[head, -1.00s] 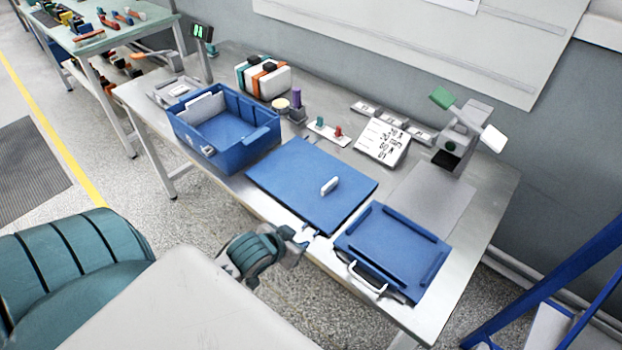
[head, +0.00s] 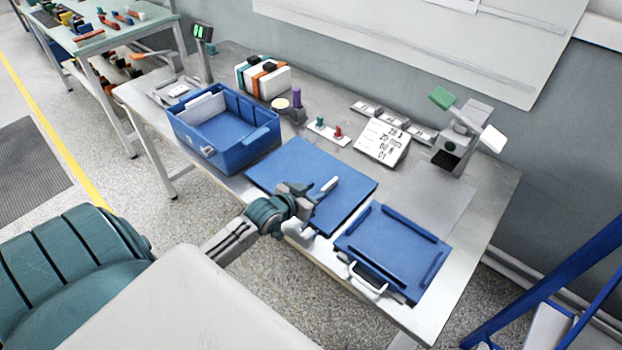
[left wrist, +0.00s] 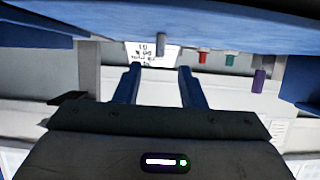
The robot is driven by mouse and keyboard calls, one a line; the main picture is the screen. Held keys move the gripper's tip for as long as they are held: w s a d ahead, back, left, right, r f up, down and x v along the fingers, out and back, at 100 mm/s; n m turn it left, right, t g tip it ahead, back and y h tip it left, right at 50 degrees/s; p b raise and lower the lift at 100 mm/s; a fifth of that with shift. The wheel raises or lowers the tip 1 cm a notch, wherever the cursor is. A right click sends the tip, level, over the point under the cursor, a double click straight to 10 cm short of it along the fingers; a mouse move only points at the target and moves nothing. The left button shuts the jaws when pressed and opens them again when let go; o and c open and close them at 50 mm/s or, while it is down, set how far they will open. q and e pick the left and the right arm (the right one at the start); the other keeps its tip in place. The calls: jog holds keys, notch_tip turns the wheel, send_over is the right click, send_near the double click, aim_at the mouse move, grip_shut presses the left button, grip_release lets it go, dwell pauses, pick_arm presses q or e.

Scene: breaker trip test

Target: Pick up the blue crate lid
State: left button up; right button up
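The blue crate lid (head: 388,252) lies flat at the table's front right, with raised strips along its edges and a white handle (head: 367,279) on its near side. My left gripper (head: 314,190) is over the blue mat (head: 285,170), left of the lid and apart from it. Its two fingers show spread in the left wrist view (left wrist: 158,88), with nothing between them. A small white piece (head: 331,184) stands on the mat close to the fingertips. My right gripper is in neither view.
An open blue crate (head: 256,148) stands left of the mat. A white card (head: 383,142), red and green pieces on a small strip (head: 327,132), and a grey stand (head: 455,150) are behind. A bare grey patch (head: 432,195) lies behind the lid.

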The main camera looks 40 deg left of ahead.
aim_at(327, 186)
pick_arm(q)
jog(key=p+x, duration=0.1)
jog(key=x, duration=0.4)
jog(key=shift+w+d, duration=0.1)
jog(key=shift+w, duration=0.05)
grip_shut()
